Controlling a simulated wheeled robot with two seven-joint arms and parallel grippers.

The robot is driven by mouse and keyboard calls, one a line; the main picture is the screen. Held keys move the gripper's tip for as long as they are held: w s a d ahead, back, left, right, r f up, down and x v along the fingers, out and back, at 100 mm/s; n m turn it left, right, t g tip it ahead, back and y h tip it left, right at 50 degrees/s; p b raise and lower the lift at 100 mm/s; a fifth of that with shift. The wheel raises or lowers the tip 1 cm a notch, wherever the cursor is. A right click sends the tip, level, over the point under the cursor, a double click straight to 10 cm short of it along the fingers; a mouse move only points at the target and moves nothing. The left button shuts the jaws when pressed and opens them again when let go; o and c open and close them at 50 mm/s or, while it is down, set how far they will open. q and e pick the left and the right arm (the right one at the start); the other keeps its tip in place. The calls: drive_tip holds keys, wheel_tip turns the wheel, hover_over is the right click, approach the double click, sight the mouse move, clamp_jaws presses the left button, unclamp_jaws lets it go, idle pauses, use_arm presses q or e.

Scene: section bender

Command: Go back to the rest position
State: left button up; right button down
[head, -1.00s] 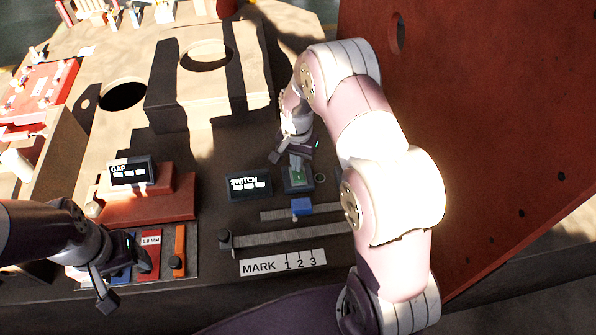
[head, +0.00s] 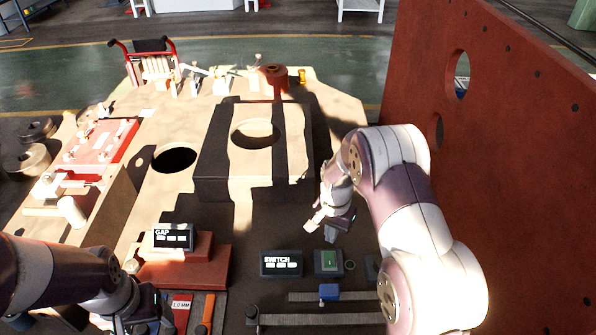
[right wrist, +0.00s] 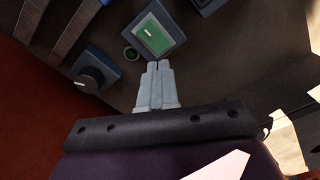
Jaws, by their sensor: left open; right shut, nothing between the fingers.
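My right gripper (head: 322,226) is above the dark bench, just behind the green switch (head: 329,259). In the right wrist view its fingers (right wrist: 156,70) are together with nothing between them, and the green switch (right wrist: 152,34) lies just beyond the tips, apart from them as far as I can tell. My left gripper (head: 150,325) is low at the left, over the gauge pieces near the red 1.0 MM block (head: 181,305). Its fingers are partly cut off by the lower edge of the picture.
The SWITCH display (head: 281,264) stands left of the switch. The GAP display (head: 174,237) sits on a red stepped block (head: 190,273). A slide with a blue block (head: 329,291) lies in front. A tall red panel (head: 505,180) bounds the right side.

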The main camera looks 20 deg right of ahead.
drive_tip(key=shift+n, duration=0.4)
drive_tip(key=s, duration=0.1)
drive_tip(key=s+n, duration=0.2)
drive_tip(key=shift+s+a+f, duration=0.1)
drive_tip(key=shift+a+f, duration=0.1)
drive_tip(key=shift+f, duration=0.1)
drive_tip(key=s+a+r+n, duration=0.2)
drive_tip(key=s+r+n, duration=0.1)
drive_tip(key=s+r, duration=0.3)
drive_tip(key=s+a+r+n+t, duration=0.1)
drive_tip(key=s+a+r+n, duration=0.1)
drive_tip(key=s+r, duration=0.4)
drive_tip(key=s+n, duration=0.1)
drive_tip(key=s, duration=0.2)
drive_tip(key=shift+a+r, duration=0.15)
drive_tip(key=shift+r, duration=0.2)
